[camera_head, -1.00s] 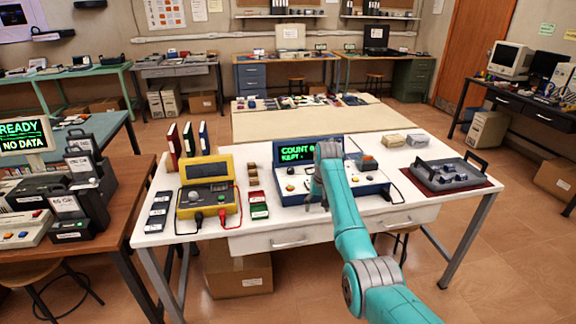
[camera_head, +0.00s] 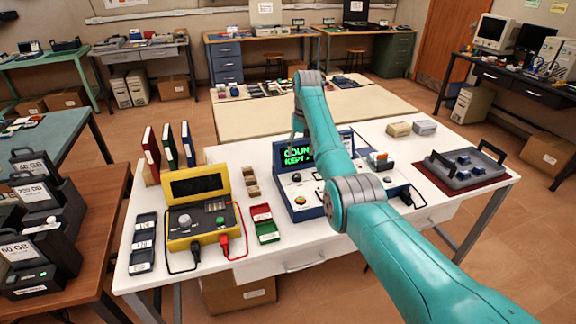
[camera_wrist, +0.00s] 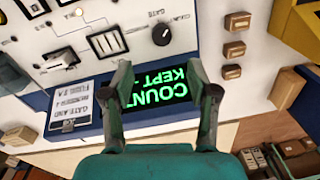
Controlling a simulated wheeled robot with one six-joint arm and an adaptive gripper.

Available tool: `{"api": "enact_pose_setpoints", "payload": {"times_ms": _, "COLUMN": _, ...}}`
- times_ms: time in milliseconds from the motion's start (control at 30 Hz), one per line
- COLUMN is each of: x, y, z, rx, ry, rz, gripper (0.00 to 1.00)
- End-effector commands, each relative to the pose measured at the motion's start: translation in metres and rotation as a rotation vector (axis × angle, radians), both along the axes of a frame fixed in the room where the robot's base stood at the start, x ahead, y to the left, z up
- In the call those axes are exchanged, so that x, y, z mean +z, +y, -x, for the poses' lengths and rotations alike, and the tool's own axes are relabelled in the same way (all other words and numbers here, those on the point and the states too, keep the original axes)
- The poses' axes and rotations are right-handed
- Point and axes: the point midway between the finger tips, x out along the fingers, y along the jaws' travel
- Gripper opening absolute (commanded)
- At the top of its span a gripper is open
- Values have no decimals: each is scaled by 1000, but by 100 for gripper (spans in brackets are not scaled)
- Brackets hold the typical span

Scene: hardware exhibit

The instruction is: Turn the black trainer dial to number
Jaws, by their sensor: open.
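The trainer is a blue-cased unit with a white panel (camera_head: 305,199) and a screen (camera_head: 299,152) with green text that starts "COUN" and "KEPT". A small black dial (camera_head: 296,178) sits on its panel. My gripper (camera_wrist: 159,69) is open and empty. Its fingers show in front of the upside-down screen (camera_wrist: 158,95), apart from the dial. In the head view my arm covers part of the trainer.
A yellow meter case (camera_head: 196,209) with red and black leads stands left of the trainer. Red and green trays (camera_head: 263,223) and small brown blocks (camera_head: 251,181) lie between them. A grey tray (camera_head: 464,166) is at right. The table's front strip is mostly clear.

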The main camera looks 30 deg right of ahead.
Motion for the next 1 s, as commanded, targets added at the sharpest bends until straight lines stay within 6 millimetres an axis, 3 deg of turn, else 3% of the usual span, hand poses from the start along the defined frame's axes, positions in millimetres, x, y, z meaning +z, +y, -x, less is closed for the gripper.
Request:
{"api": "enact_pose_setpoints", "payload": {"times_ms": 267, "x": -20, "y": 1, "z": 0, "rx": 0, "ry": 4, "rz": -2, "gripper": 59}}
{"api": "enact_pose_setpoints", "payload": {"times_ms": 700, "x": -91, "y": 5, "z": -2, "rx": 0, "ry": 3, "rz": -1, "gripper": 59}}
{"api": "enact_pose_setpoints", "payload": {"times_ms": 1000, "x": -107, "y": 5, "z": -3, "rx": 0, "ry": 0, "rz": 0, "gripper": 59}}
